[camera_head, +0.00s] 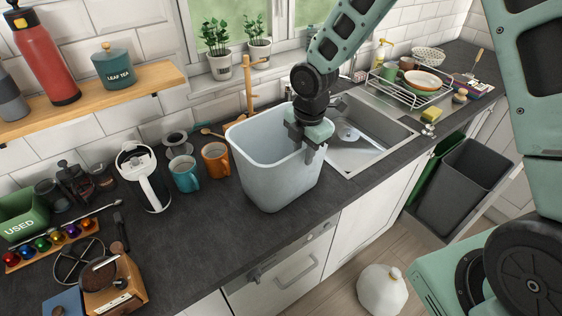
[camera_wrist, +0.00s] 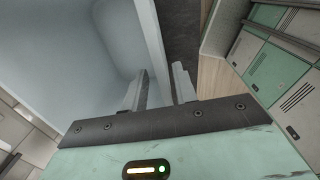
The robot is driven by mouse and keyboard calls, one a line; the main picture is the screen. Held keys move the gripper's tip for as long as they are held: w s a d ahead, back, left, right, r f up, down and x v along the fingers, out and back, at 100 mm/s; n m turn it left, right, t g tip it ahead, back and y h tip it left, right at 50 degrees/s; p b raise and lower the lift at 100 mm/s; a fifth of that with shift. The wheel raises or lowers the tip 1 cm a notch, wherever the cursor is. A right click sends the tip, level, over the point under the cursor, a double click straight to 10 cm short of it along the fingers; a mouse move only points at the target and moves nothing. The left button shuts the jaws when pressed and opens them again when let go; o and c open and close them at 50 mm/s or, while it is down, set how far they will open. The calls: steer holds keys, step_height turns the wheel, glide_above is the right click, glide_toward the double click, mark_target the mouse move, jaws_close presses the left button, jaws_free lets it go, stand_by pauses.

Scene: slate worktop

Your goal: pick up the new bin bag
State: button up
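No new bin bag that I can make out shows in either view. A white, tied, full-looking bag (camera_head: 384,290) sits on the floor in front of the cabinets. A pale grey bin (camera_head: 275,176) stands upright on the worktop, and its inside (camera_wrist: 70,50) looks bare where it shows. My gripper (camera_head: 308,153) is at the bin's right rim, pointing down. In the wrist view my gripper's fingers (camera_wrist: 160,84) are apart, one on each side of the bin wall. A gap shows beside the wall, so they look open.
A pulled-out unit at right holds a dark grey bin (camera_head: 465,180) beside a green one (camera_head: 436,165). The sink (camera_head: 365,140) is behind right.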

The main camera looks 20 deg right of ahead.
mark_target(303, 167)
steer(key=shift+d+f+p, duration=0.1)
steer(key=shift+f+p, duration=0.35)
steer(key=shift+f, duration=1.25)
jaws_close()
steer(key=shift+r, duration=0.1)
